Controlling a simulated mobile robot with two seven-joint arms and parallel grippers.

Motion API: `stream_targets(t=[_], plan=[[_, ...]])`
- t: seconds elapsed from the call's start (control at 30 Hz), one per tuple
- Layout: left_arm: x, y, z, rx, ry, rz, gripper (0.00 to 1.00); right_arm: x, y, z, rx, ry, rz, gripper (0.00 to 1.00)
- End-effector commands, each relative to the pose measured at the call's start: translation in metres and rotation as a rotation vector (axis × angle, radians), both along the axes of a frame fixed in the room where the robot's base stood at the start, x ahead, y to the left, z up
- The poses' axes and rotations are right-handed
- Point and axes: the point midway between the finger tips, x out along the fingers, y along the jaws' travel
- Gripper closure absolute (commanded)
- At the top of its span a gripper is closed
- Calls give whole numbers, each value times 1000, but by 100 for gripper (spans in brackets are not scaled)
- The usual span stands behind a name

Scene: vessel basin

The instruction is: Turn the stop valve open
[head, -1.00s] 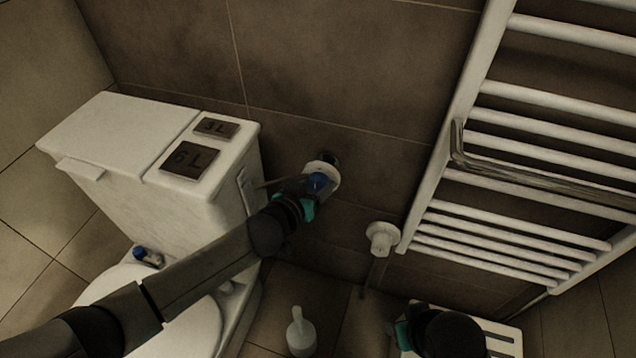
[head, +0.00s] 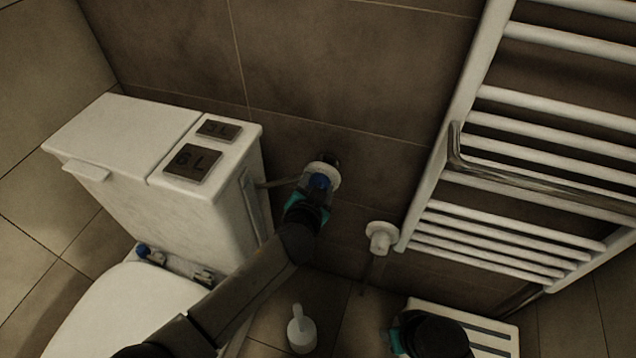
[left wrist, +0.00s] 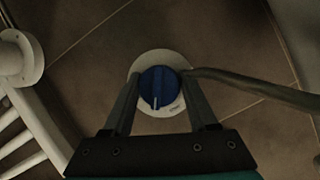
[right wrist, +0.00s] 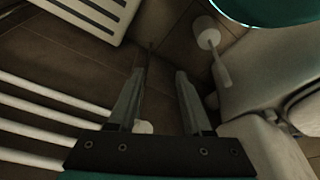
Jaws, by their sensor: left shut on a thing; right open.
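The stop valve is a round blue knob (head: 320,182) on a white disc (head: 327,172) at the wall, right of the toilet. My left gripper (head: 311,188) is at the knob, coming from below. In the left wrist view its two fingers lie on either side of the blue knob (left wrist: 158,89) and are shut on it. A pale line on the knob points down in that view. A pipe (left wrist: 250,90) runs from the valve to the right there. My right gripper (right wrist: 161,80) is open and empty, its fingers wide apart, away from the valve.
The white toilet (head: 200,210) with its cistern stands left of the valve. A towel radiator (head: 520,160) is on the right, with a round white fitting (head: 380,238) beside it. A white brush-like object (head: 301,330) stands on the floor. A slotted white piece (head: 490,335) is below right.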

Motion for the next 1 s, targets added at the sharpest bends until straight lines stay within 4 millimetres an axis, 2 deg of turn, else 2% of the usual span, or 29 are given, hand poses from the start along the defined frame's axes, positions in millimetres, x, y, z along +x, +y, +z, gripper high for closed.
stream_targets(t=[0.17,0.4,0.73,1.0], plan=[[-2,-2,-3,154,-49,-2,97,5,0,14,3,-27,-1,50],[-1,-2,-4,373,-120,-4,97,11,1,47,10,-76,-2,50],[-1,-2,-3,599,-193,-5,97,7,0,89,17,-134,-4,50],[-1,-2,-3,742,-238,-6,97,35,29,80,104,-333,40,50]])
